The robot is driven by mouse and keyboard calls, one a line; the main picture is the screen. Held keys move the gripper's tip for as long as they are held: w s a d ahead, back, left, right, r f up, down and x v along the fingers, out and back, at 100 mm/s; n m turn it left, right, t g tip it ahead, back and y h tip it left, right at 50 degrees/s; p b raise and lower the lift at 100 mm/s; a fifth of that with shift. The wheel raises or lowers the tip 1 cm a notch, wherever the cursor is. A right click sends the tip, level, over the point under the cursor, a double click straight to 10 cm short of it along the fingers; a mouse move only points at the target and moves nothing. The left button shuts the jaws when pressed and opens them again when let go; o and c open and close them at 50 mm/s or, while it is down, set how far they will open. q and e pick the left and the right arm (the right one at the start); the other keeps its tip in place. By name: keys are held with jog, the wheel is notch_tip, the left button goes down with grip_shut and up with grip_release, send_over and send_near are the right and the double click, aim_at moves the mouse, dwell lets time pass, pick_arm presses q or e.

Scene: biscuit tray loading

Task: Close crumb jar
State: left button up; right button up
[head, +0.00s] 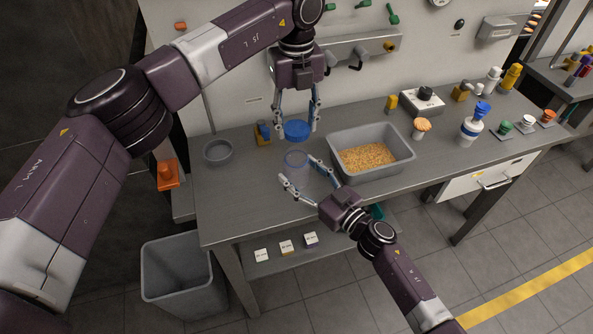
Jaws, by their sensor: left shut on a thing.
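The clear crumb jar (295,159) stands on the steel bench, its round rim facing up with no lid on it. The blue lid (297,131) is above and behind the jar, apart from it. My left gripper (297,124) is shut on the blue lid and holds it from above. My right gripper (296,169) comes in from the front right. Its fingers are spread wide, one on each side of the jar; I cannot tell whether they touch it. The jar's clear body is hard to make out.
A grey bin of crumbs (412,155) stands right of the jar. A small grey bowl (218,151) and a yellow and blue item (263,134) are to the left. The bench left of the jar is mostly clear.

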jog(key=c, duration=1.4)
pick_arm(q)
send_over(296, 147)
jog(key=s, duration=0.2)
jog(key=shift+s+f, duration=0.15)
jog(key=shift+f, duration=2.35)
pick_arm(e)
jog(key=shift+c, duration=0.3)
pick_arm(q)
jog(key=shift+f, duration=0.9)
jog(key=shift+f, duration=0.55)
pick_arm(e)
grip_shut()
